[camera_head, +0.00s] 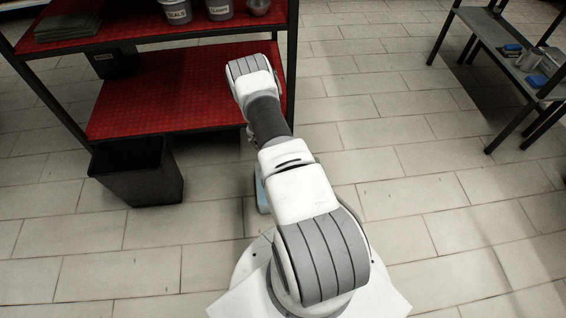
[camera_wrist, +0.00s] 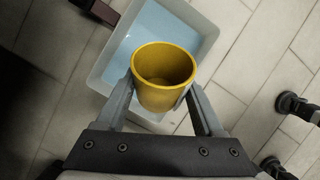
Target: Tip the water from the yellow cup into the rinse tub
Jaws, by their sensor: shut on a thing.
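The yellow cup (camera_wrist: 163,97) is between the two fingers of my gripper (camera_wrist: 161,92) in the wrist view. The gripper is shut on it, one finger on each side. The cup's mouth faces the camera; its inside is shaded, and I cannot tell the water level. The rinse tub (camera_wrist: 203,27), pale grey with a light blue inside, lies below and beyond the cup. The cup covers part of the tub's near end. In the head view, a small pale blue piece, likely the tub (camera_head: 262,190), shows beside my arm. The cup and gripper are hidden there.
A red-shelved rack (camera_head: 190,95) with labelled pots on top stands at the back left. A black bin (camera_head: 137,170) stands in front of it. A grey bench (camera_head: 500,45) with blue items is at the far right. The tiled floor between is clear.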

